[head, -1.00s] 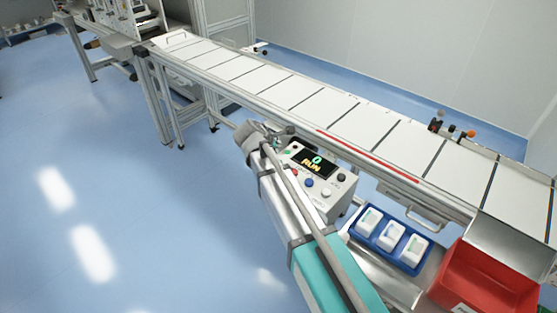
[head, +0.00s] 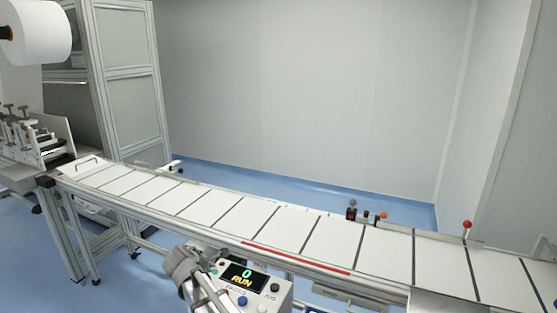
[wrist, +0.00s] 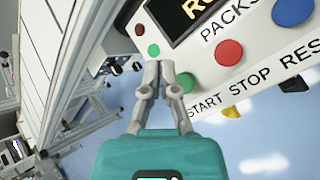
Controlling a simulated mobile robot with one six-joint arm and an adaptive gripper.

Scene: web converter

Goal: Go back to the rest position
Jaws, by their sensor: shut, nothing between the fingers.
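My gripper (wrist: 159,68) is shut and empty in the wrist view, its two grey fingertips together in front of the teal gripper body. The fingertips appear close to the green light or button (wrist: 154,50) on the control box (wrist: 205,100); I cannot tell whether they touch. In the head view my arm's end (head: 187,262) is at the left side of the same control box (head: 268,296), beside the conveyor, and the fingers are hard to make out. The box display (head: 243,277) reads 0 and RUN.
The conveyor (head: 220,212) with white panels runs across the head view behind the box. A sensor bracket (head: 366,215) and a red-knobbed post (head: 467,230) stand along its far side. A machine with a white roll (head: 42,32) is at the left. Blue floor (head: 150,270) is open at lower left.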

